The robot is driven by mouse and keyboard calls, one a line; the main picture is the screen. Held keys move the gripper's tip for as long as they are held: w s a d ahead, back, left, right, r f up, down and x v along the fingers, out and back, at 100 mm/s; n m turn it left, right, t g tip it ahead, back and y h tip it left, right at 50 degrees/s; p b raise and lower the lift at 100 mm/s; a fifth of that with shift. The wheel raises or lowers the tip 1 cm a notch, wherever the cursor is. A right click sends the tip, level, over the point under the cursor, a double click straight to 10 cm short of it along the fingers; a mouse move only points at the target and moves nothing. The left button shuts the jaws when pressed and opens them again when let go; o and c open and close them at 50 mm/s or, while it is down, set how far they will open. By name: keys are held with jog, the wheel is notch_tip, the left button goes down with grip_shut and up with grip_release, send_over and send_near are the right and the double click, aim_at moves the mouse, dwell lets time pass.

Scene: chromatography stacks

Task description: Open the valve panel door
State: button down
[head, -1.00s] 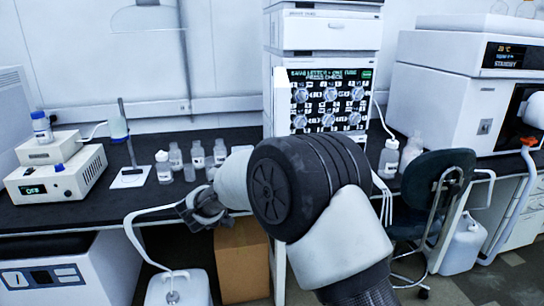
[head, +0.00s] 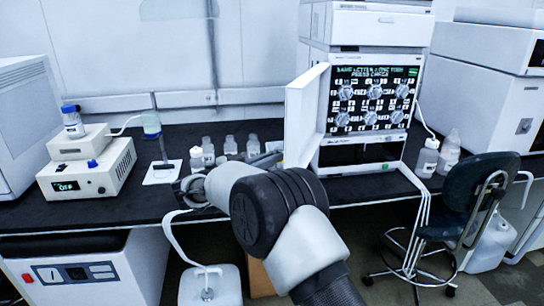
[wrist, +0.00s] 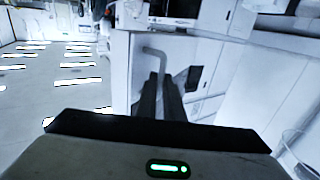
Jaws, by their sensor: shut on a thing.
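The valve panel door (head: 305,115) is a white panel standing swung out at the left side of the instrument in the head view. Beside it the dark valve panel (head: 370,105) is exposed, with several round knobs and a green text display. My gripper (wrist: 162,98) shows in the wrist view as two dark fingers close together, shut at a grey bent door handle (wrist: 155,54) on a white surface. The exact contact is dark and hard to see. In the head view my arm hides part of the bench, and the fingertips are unclear near the door's lower left.
Several small bottles (head: 229,146) stand on the black bench left of the door. More bottles (head: 427,158) stand right of the instrument. A dark chair (head: 475,195) is on the floor at the right. A white jug (head: 209,285) stands below the bench.

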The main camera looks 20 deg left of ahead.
jog(key=shift+w+r+h, duration=0.3)
jog(key=shift+w+h, duration=0.05)
jog(key=shift+h, duration=0.05)
jog(key=shift+a, duration=0.1)
jog(key=c, duration=1.9)
grip_release()
jog(key=shift+w+f, duration=0.15)
jog(key=shift+s+a+f, duration=0.1)
jog(key=shift+s, duration=0.1)
jog(key=p+v, duration=0.1)
jog(key=v, duration=1.6)
jog(key=shift+r, duration=0.3)
jog(key=shift+s, duration=0.1)
